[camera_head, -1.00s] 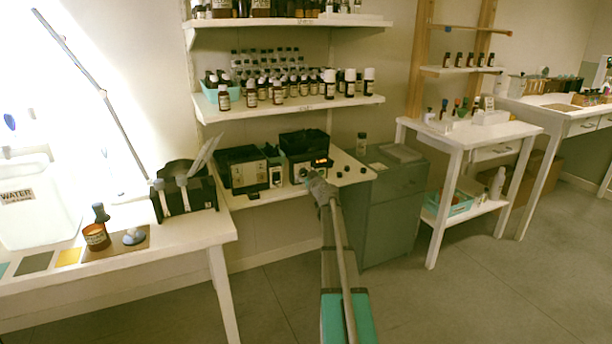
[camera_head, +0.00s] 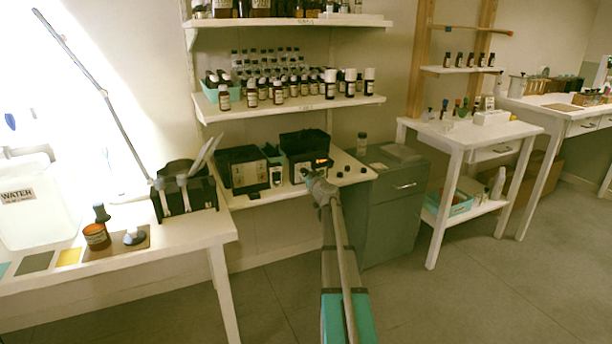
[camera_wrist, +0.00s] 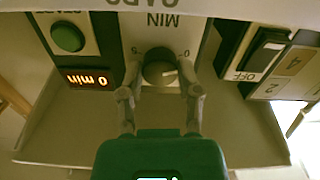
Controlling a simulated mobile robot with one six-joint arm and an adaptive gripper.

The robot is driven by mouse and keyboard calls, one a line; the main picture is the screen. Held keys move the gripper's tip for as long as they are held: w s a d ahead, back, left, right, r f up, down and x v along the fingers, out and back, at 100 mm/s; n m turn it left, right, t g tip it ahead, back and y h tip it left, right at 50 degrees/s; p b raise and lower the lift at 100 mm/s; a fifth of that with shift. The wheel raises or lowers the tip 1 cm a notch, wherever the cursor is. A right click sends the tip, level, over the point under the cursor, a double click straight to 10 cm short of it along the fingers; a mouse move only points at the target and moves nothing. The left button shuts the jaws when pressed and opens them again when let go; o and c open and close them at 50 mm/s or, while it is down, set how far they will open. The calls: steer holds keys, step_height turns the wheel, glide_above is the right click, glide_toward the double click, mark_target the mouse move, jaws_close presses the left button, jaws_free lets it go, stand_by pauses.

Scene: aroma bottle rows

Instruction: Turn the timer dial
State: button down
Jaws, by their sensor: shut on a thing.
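The timer dial (camera_wrist: 160,68) is a dark round knob with a pale pointer mark, on a light panel marked MIN. It shows upside down in the wrist view. My gripper (camera_wrist: 160,84) has a finger on each side of the dial and is shut on it. In the head view my gripper (camera_head: 318,182) is at the front of the black timer device (camera_head: 303,146), and the dial is hidden there. An orange lit display (camera_wrist: 87,78) reading 0 min sits beside the dial.
A green round button (camera_wrist: 68,37) and an OFF rocker switch (camera_wrist: 262,52) flank the dial panel. A second black device (camera_head: 240,168) stands left on the same shelf. A bottle shelf (camera_head: 290,108) hangs above; a grey cabinet (camera_head: 388,215) stands right.

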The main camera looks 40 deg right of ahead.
steer(key=m, duration=1.2)
steer(key=shift+m, duration=0.4)
steer(key=m, duration=1.3)
steer(key=shift+c, duration=1.5)
jaws_free()
steer(key=shift+f, duration=0.1)
steer(key=shift+s, duration=0.15)
